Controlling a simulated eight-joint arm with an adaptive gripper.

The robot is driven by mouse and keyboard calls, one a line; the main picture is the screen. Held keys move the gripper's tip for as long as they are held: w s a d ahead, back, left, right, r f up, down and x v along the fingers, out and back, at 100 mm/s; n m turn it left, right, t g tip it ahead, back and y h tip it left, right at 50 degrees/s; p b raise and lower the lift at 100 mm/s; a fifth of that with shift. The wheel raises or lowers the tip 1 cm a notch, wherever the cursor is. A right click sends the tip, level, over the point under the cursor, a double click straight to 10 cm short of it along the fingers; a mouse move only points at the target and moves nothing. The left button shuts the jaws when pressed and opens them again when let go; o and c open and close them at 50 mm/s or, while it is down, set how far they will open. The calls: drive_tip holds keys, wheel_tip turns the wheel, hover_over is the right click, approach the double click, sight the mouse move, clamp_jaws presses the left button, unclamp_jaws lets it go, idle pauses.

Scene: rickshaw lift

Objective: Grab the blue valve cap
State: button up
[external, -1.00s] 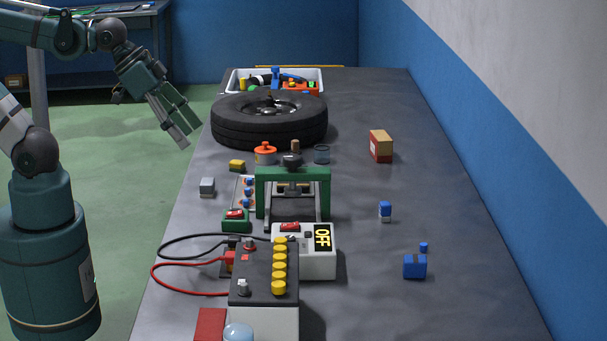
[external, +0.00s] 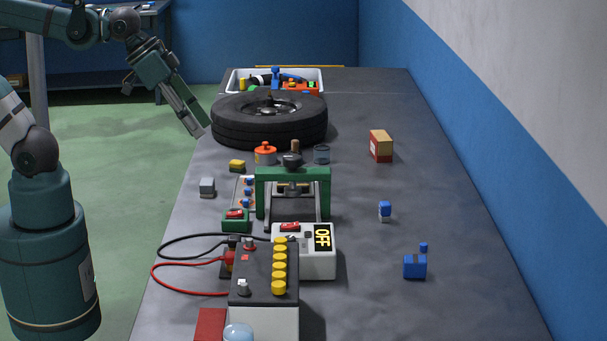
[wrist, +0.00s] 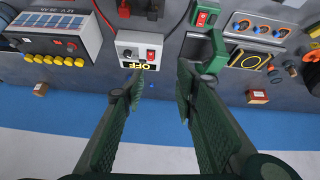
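I cannot tell for sure which blue piece is the valve cap. Several small blue round pieces (external: 248,193) sit in a row on a light panel left of the green press; they also show with orange rings in the wrist view (wrist: 260,28). A small blue cylinder (external: 423,247) sits behind a blue block (external: 414,267) at the right. A blue-topped white piece (external: 385,209) stands farther back. My gripper (external: 197,131) is in the air by the table's left edge, near the tyre. In the wrist view, its fingers (wrist: 161,84) are apart with nothing between them.
A tyre (external: 268,132), a green press (external: 262,190), a white OFF switch box (external: 318,265) and a yellow-capped battery (external: 262,296) crowd the table's left and middle. Cables loop at the left edge. A red-and-tan box (external: 381,146) stands right. The table's right side is mostly clear.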

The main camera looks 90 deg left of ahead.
drive_tip(key=w+r+n+g, duration=0.1)
drive_tip(key=w+r+n, duration=0.1)
drive_tip(key=w, duration=0.5)
drive_tip(key=w+r+n+g, duration=0.1)
drive_tip(key=w+r+n, duration=0.2)
drive_tip(key=w, duration=0.5)
drive_tip(key=n+g+p, duration=0.3)
drive_tip(key=n+g, duration=0.2)
drive_tip(key=n, duration=0.9)
hover_over(425, 245)
wheel_tip(425, 245, down, 27)
drive_tip(key=shift+a+r, duration=0.1)
drive_tip(key=shift+r, duration=0.05)
drive_tip(key=shift+f, duration=1.25)
